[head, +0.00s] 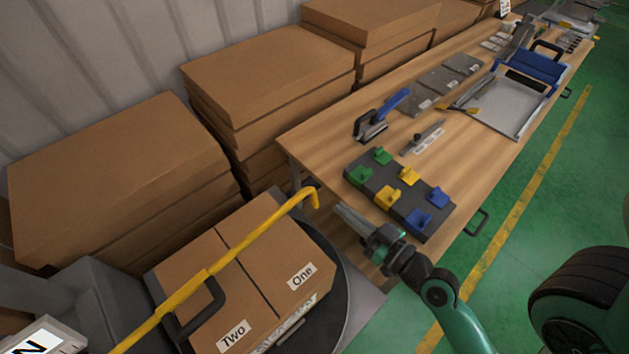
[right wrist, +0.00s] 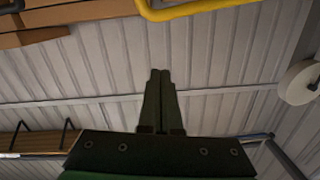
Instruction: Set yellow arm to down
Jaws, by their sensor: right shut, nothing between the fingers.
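The yellow arm (head: 235,255) is a long bar that slants from the lower left, above two cardboard boxes, to a hooked tip near the table's corner. A black handle loop (head: 202,308) hangs at its lower part. In the right wrist view a yellow bar (right wrist: 195,10) shows at the top edge, cut off by the frame. My right gripper (head: 342,212) is shut and empty, just right of the hooked tip and apart from it. Its closed fingers (right wrist: 160,75) point up towards the wall in the right wrist view. My left gripper is not in view.
Boxes labelled One (head: 285,250) and Two (head: 205,270) sit on a dark round platform (head: 345,290). A wooden table (head: 310,140) carries a board with coloured clips (head: 365,190) and tools. Large cartons (head: 110,170) stand along the wall. Green floor lies open at right.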

